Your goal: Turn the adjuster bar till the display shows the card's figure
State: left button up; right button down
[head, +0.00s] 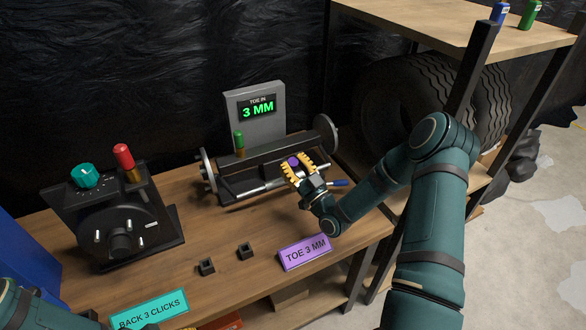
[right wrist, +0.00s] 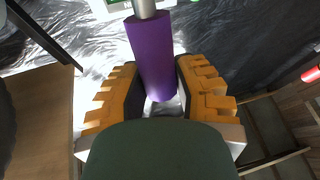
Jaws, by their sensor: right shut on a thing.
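The display (head: 258,108) on the grey upright panel reads "TOE IN 3 MM" in green. The purple card (head: 305,252) at the table's front reads "TOE 3 MM". My right gripper (head: 299,172) is at the adjuster bar in front of the axle rig. Its yellow fingers are shut on the bar's purple grip (head: 293,162). In the right wrist view the purple grip (right wrist: 152,55) stands between both finger pads, with a metal rod at its far end. Of my left arm only a link shows at the lower left; its gripper is out of the picture.
A black device (head: 112,225) with a teal knob and a red-topped lever stands at the left. A teal card (head: 150,312) reads "BACK 3 CLICKS". Two small black blocks (head: 207,267) lie mid-table. Tyres (head: 410,95) fill the rack behind my right arm.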

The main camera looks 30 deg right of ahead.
jog(key=c, duration=0.7)
grip_release()
jog(key=shift+v, duration=3.8)
jog(key=shift+r, duration=0.15)
